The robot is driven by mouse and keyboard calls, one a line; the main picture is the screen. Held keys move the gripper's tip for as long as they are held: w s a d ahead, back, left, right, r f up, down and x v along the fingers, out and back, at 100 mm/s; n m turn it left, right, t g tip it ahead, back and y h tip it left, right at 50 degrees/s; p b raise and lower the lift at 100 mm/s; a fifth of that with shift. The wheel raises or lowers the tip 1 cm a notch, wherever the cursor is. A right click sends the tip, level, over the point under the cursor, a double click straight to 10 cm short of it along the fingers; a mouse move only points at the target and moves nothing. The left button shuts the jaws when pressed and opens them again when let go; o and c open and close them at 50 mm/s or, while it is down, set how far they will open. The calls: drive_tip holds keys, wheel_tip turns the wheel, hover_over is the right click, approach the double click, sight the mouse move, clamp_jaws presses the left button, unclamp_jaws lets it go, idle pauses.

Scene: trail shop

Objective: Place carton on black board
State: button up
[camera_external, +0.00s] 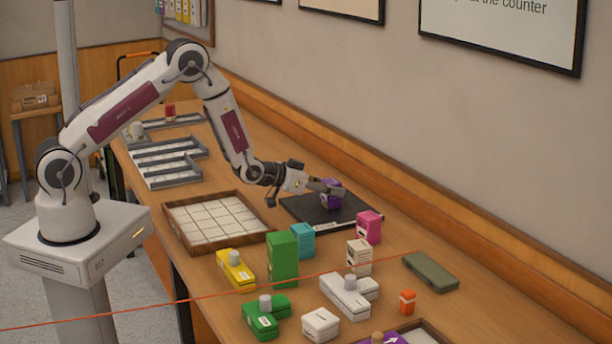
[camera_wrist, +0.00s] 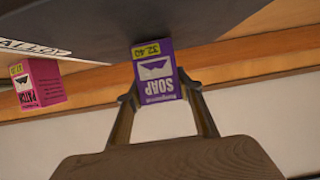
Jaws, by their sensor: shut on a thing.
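A purple carton labelled SOAP (camera_external: 331,201) is at the black board (camera_external: 300,209) in the external view. In the wrist view the same carton (camera_wrist: 157,68) appears upside down, with a finger on each side. My gripper (camera_external: 325,188) is shut on it, and its fingers also show in the wrist view (camera_wrist: 159,91). The carton is over the board's surface; I cannot tell surely whether its base touches. The black board fills the top of the wrist view (camera_wrist: 90,25).
A pink carton (camera_external: 368,227) stands beside the board's front right edge. Teal (camera_external: 302,241), green (camera_external: 283,260) and white (camera_external: 358,257) cartons stand nearer. A wooden-framed tray (camera_external: 215,245) lies left of the board. An olive case (camera_external: 430,270) lies to the right.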

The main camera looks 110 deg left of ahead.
drive_tip(key=shift+f, duration=0.3)
drive_tip(key=o, duration=1.2)
drive_tip(key=shift+r, duration=0.2)
drive_tip(key=shift+v, duration=6)
drive_tip(key=shift+w+r, duration=0.1)
